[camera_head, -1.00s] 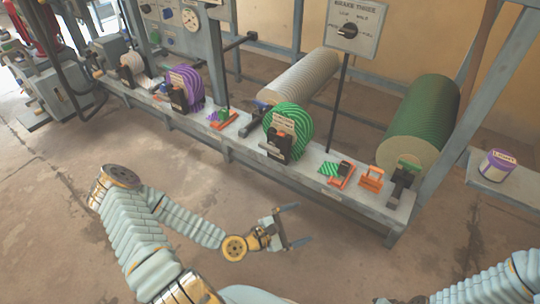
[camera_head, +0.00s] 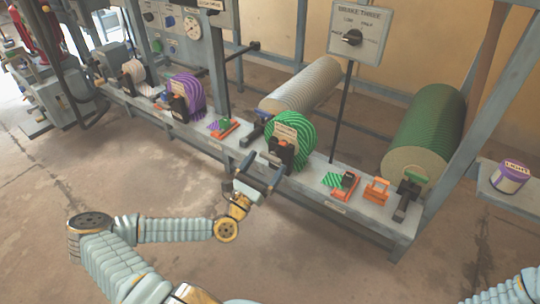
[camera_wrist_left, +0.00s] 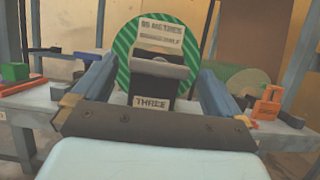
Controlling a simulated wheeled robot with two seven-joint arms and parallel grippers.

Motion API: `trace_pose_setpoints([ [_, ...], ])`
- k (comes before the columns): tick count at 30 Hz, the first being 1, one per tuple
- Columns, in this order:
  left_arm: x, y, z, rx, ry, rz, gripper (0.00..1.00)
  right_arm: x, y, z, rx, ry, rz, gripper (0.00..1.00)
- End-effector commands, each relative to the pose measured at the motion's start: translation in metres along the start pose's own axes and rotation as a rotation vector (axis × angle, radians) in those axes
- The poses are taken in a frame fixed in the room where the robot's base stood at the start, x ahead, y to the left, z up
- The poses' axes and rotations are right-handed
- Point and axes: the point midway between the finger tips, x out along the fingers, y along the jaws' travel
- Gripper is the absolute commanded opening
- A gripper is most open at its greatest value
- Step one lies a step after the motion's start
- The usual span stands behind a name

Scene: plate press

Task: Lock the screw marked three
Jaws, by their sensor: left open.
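The black screw unit marked THREE (camera_wrist_left: 155,88) is straight ahead in the left wrist view, in front of a green striped disc (camera_wrist_left: 124,50). Its label shows between my fingers. In the head view the black unit (camera_head: 281,153) stands on the grey bench before the same green striped disc (camera_head: 296,135). My left gripper (camera_head: 264,165) is open and empty, just in front of the unit. Its two fingers (camera_wrist_left: 156,70) flank the unit in the wrist view; I cannot tell whether they touch it. My right gripper is out of view; only part of that arm shows at lower right.
The grey bench (camera_head: 228,143) runs across the view. A purple striped disc (camera_head: 188,92) stands to the left. An orange and black clamp (camera_head: 345,184) and an orange bracket (camera_head: 376,190) are to the right. The floor before the bench is clear.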

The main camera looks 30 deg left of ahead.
Motion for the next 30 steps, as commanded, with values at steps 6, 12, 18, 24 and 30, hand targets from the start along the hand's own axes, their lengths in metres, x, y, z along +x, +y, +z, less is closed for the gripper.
trace_pose_setpoints([
  [6,0.027,0.0,0.0,0.002,0.0,-0.001,1.0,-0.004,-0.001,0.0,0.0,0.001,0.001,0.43],
  [12,0.032,0.0,0.0,0.001,0.001,0.0,1.0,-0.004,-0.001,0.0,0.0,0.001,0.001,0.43],
  [18,0.032,0.0,-0.001,0.001,0.001,0.0,0.92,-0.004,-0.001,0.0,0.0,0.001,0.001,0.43],
  [24,0.031,0.0,-0.001,0.001,0.001,0.0,0.62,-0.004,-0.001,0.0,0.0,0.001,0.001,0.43],
  [30,0.031,0.0,-0.001,0.004,0.002,-0.002,0.51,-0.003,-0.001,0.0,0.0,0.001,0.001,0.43],
])
